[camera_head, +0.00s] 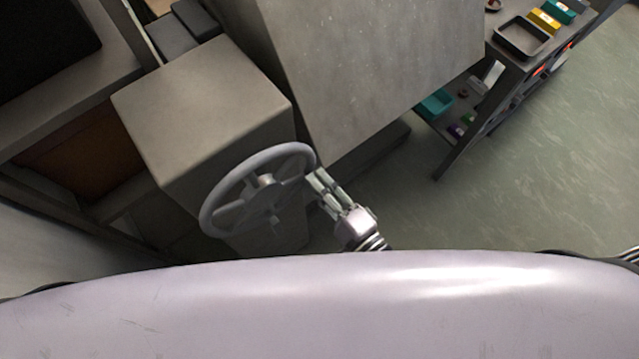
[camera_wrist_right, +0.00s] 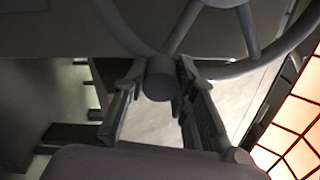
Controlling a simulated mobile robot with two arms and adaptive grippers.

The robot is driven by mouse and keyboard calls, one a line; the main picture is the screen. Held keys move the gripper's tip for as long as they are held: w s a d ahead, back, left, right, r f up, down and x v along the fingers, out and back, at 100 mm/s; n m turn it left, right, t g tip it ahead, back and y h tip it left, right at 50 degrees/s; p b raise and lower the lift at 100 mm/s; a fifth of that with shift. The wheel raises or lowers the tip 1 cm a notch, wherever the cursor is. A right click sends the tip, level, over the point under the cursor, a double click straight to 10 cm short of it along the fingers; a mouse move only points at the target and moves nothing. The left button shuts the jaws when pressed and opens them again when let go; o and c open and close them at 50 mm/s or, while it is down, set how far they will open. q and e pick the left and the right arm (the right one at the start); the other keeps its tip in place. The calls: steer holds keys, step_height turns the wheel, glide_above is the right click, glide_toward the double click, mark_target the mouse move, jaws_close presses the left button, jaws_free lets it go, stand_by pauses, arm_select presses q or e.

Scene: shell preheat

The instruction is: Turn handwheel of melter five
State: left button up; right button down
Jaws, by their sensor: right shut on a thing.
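A grey spoked handwheel (camera_head: 206,212) is mounted on the side of a grey box-shaped housing (camera_head: 200,95) in the head view. My right gripper (camera_head: 316,184) is at the right side of the wheel's rim. In the right wrist view the handwheel (camera_wrist_right: 245,68) crosses the top, with its rim and spokes showing. There my right gripper (camera_wrist_right: 160,85) has its two fingers on either side of a short round grip (camera_wrist_right: 160,78) on the rim, and is shut on it. My left gripper is in neither view.
A large grey block (camera_head: 370,70) stands just beyond the wheel. A shelf rack (camera_head: 475,110) with a dark tray (camera_head: 522,38) and coloured bins stands at the upper right. Green floor (camera_head: 540,180) lies free at the right. A bright orange-lit grid (camera_wrist_right: 295,120) shows in the wrist view.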

steer(key=c, duration=1.7)
jaws_free()
steer(key=shift+s+f, duration=0.1)
steer(key=shift+f, duration=0.15)
steer(key=o, duration=0.4)
steer(key=shift+r, duration=0.2)
steer(key=v, duration=1.2)
